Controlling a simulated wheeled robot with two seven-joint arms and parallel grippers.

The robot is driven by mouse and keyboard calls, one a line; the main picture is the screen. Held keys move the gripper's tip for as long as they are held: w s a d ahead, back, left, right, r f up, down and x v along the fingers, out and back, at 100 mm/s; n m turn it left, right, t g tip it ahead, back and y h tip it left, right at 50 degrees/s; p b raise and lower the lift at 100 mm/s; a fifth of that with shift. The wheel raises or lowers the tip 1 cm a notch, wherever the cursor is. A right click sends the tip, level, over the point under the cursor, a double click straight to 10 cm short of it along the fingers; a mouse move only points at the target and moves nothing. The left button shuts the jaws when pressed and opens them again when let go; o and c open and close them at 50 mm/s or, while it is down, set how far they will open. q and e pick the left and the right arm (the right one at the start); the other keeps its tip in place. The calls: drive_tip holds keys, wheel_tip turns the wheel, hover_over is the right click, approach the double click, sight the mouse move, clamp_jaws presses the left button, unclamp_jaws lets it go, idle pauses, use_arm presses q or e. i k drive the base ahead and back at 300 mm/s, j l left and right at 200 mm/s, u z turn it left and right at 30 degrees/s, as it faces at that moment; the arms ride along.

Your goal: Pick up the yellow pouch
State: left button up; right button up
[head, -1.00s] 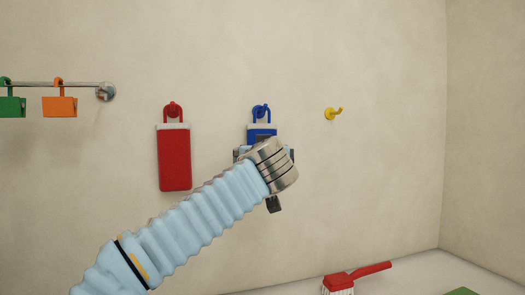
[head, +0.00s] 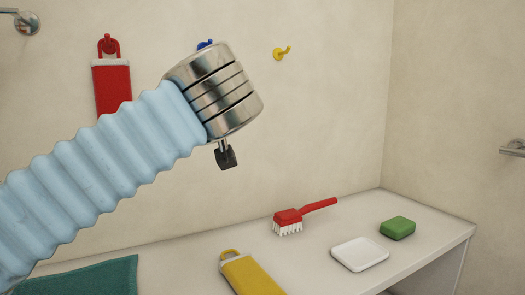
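The yellow pouch (head: 252,276) lies on the white bench at the bottom of the head view. Its yellow loop points away from me and its near end is cut off by the picture edge. My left gripper (head: 225,157) is up in front of the wall, well above and apart from the pouch. Only a dark fingertip shows below the metal wrist; the rest is hidden, so I cannot tell its opening or whether it holds anything. My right gripper is not in view.
A yellow hook (head: 282,53) on the wall is empty. A red pouch (head: 111,88) hangs at left; a blue hook (head: 205,43) is partly hidden. The bench (head: 330,222) holds a red brush (head: 289,217), white dish (head: 360,254), green block (head: 397,228) and teal cloth (head: 90,277).

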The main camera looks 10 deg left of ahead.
sight(244, 274)
drive_tip(key=k+l, duration=0.25)
drive_tip(key=k, duration=0.2)
drive_tip(key=k+l, duration=0.25)
drive_tip(key=k, duration=0.25)
